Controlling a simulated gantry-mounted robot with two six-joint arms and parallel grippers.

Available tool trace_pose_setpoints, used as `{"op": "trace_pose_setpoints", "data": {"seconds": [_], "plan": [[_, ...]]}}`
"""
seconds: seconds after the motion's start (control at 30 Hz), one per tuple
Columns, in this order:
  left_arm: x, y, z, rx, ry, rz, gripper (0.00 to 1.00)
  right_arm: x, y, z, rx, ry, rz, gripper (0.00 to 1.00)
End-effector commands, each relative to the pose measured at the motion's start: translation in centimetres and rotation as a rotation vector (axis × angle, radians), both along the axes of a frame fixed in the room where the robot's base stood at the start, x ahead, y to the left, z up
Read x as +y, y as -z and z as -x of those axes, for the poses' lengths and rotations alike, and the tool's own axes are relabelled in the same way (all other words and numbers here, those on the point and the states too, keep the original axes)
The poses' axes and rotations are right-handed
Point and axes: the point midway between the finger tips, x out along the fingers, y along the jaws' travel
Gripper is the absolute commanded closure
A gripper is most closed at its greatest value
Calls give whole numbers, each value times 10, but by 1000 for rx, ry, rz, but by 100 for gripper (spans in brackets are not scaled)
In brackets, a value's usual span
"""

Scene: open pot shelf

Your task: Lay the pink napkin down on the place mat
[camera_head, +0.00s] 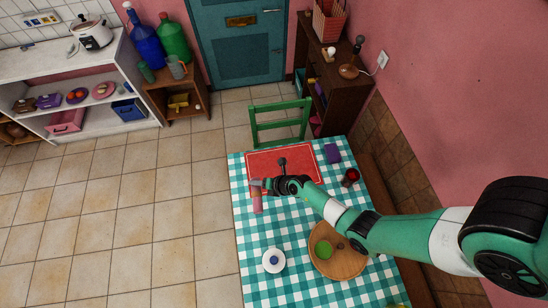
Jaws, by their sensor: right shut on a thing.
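The pink napkin (257,203) hangs from my right gripper (264,187), over the left edge of the checked table. The gripper is shut on its upper part. The place mat (316,160) is a red rectangle at the far end of the table. The napkin is beside the mat's near left corner; whether it touches the table or mat I cannot tell. My right wrist covers part of the mat's near edge. My left gripper is not in view.
A purple item (332,153) and a dark red cup (350,177) are right of the mat. A green chair (281,108) is behind the table.

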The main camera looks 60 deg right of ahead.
Motion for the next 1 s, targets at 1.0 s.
{"op": "trace_pose_setpoints", "data": {"seconds": [1.0], "plan": [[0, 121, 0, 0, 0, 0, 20, -118, 100, -34, 1, 332, 2, 100]]}}
